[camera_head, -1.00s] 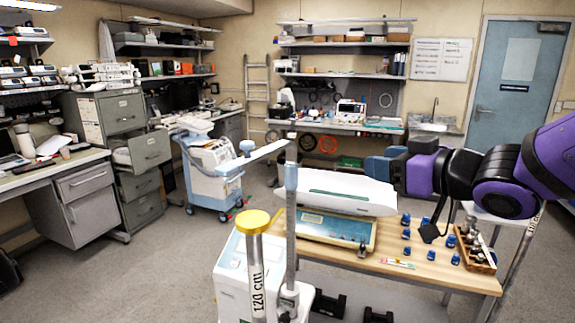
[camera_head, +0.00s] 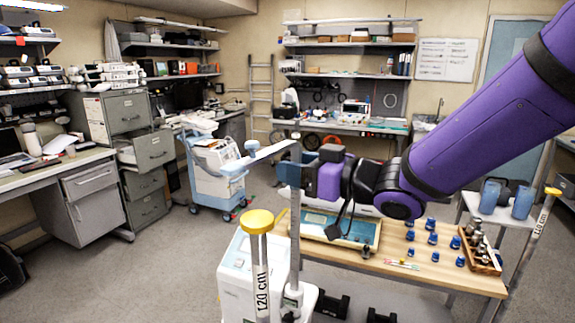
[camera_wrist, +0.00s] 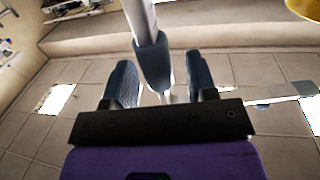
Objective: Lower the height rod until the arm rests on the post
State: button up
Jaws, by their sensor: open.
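The grey upright height rod (camera_head: 295,230) stands on a white-and-blue column unit (camera_head: 238,270). Its pale blue horizontal arm (camera_head: 262,155) reaches left from the rod's top, with a round blue knob on it. The post (camera_head: 260,275), labelled 120 cm with a yellow cap (camera_head: 257,221), stands in front of the rod; the arm is well above the cap in the picture. My gripper (camera_head: 301,172) is at the rod just below the arm. In the wrist view, my gripper (camera_wrist: 160,75) is open, with the rod's blue-grey collar (camera_wrist: 152,65) between its two fingers; contact is unclear.
A wooden table (camera_head: 400,277) behind and right of the rod carries a baby scale, several blue weights and a box (camera_head: 480,250). Another 120 cm post (camera_head: 528,245) stands at the right. A cart (camera_head: 212,170) is behind left. Floor at left is clear.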

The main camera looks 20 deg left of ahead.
jog(key=shift+x, duration=1.05)
jog(key=c, duration=0.7)
notch_tip(320, 180, down, 9)
jog(key=shift+f, duration=0.2)
jog(key=shift+c, duration=0.2)
jog(key=o, duration=0.7)
jog(key=shift+o, duration=0.2)
jog(key=v, duration=1.1)
